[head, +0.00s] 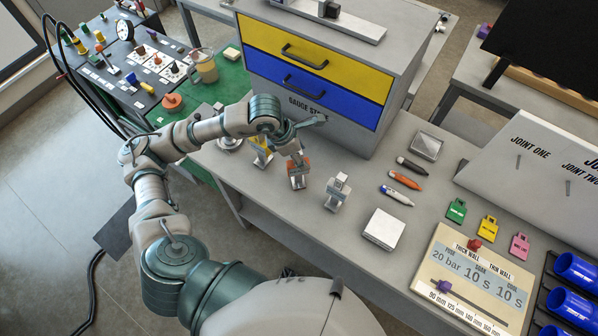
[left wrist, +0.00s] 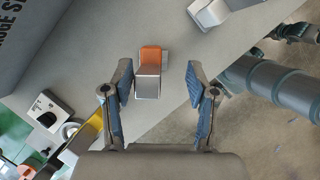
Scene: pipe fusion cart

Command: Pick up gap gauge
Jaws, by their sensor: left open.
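Several small metal gauges stand in a row on the grey bench before the gauge station. One is yellow (head: 262,158), one is orange (head: 299,176) and one is plain silver (head: 339,191). I cannot tell which one is called the gap gauge. My left gripper (head: 297,146) is over the orange gauge in the head view. In the left wrist view my open left gripper (left wrist: 158,80) has the orange gauge (left wrist: 151,57) between its fingers, nearer the left finger in the picture. Contact is not visible. My right gripper is not in view.
The gauge station cabinet (head: 338,112), with yellow and blue drawers, stands close behind the gauges. Markers (head: 404,180), a white block (head: 383,229) and coloured tags (head: 488,228) lie to the right. A green mat with a jug (head: 205,68) is at the left.

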